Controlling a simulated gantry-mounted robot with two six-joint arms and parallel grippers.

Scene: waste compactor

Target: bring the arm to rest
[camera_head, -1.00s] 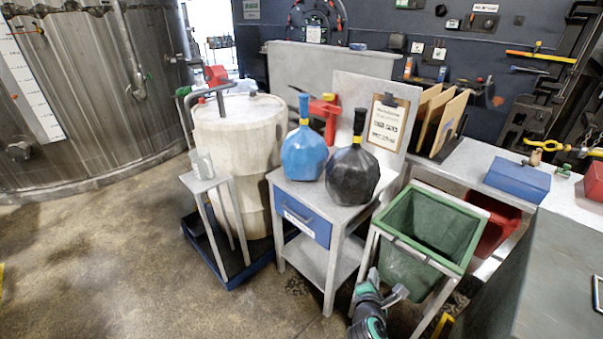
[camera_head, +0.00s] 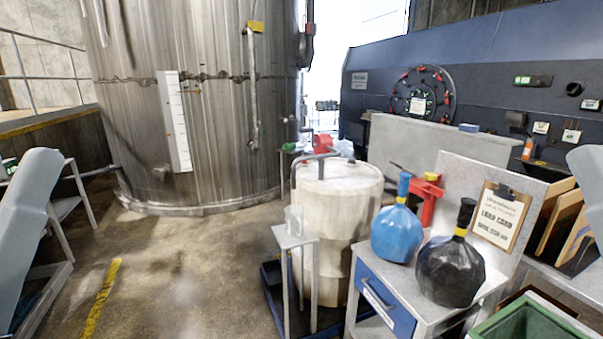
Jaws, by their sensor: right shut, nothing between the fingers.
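Neither of my grippers shows in the head view. Only smooth grey links that look like my own arms show, one at the left edge and one at the right edge. My fingers are out of the frame. A blue faceted bottle (camera_head: 397,234) and a black faceted bottle (camera_head: 450,270) stand upright on the small grey table (camera_head: 494,285) with a blue drawer (camera_head: 384,303). No gripper touches either bottle.
A green bin (camera_head: 535,322) is at the bottom right. A clipboard (camera_head: 500,214) leans behind the bottles. A large metal tank (camera_head: 220,110) rises at the back left. Floor at left is clear.

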